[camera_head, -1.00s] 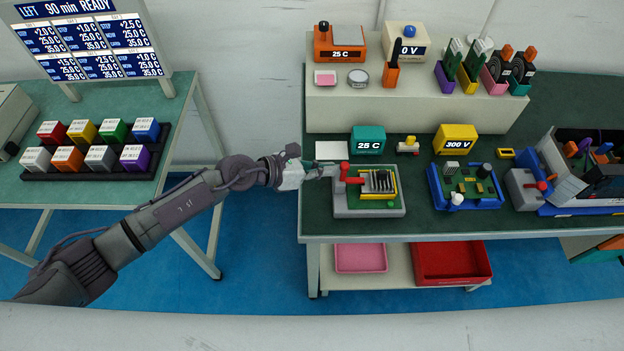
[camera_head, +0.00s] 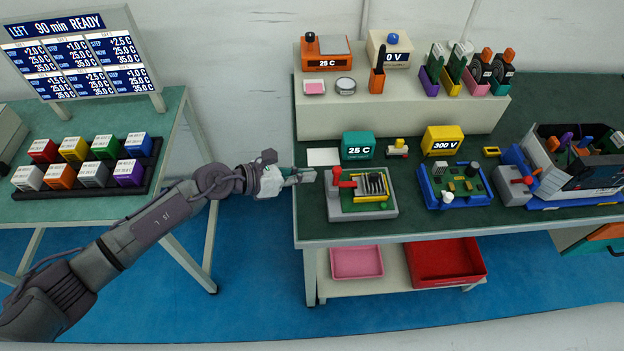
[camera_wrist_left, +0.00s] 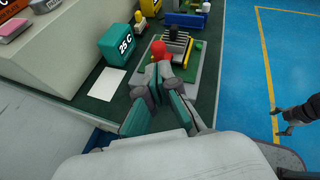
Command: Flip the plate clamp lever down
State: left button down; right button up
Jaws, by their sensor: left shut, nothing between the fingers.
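The plate clamp is a grey fixture (camera_head: 362,212) at the front left of the green bench, with a dark slotted block on top. Its red lever (camera_head: 347,184) is on the fixture's left side, with a red knob standing up at its left end. The lever's red top also shows in the left wrist view (camera_wrist_left: 159,50), just beyond my fingertips. My left gripper (camera_head: 313,176) is shut and empty, left of the lever with a small gap. A dark gripper-like shape, probably my right gripper (camera_wrist_left: 284,121), shows small over the floor in the left wrist view.
A teal 25 C box (camera_head: 358,147) and a white card (camera_head: 323,157) lie behind the fixture. A blue tray with a green board (camera_head: 458,187) stands to its right. The bench's left edge is under my gripper; open floor lies left of it.

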pick_arm(q)
jog(key=s+a+r, duration=0.3)
jog(key=a+r, duration=0.3)
jog(key=r, duration=0.2)
jog(key=shift+s+b, duration=0.3)
jog(key=shift+b, duration=0.1)
pick_arm(e)
jog(key=shift+s+f, duration=0.65)
jog(key=shift+a, duration=0.1)
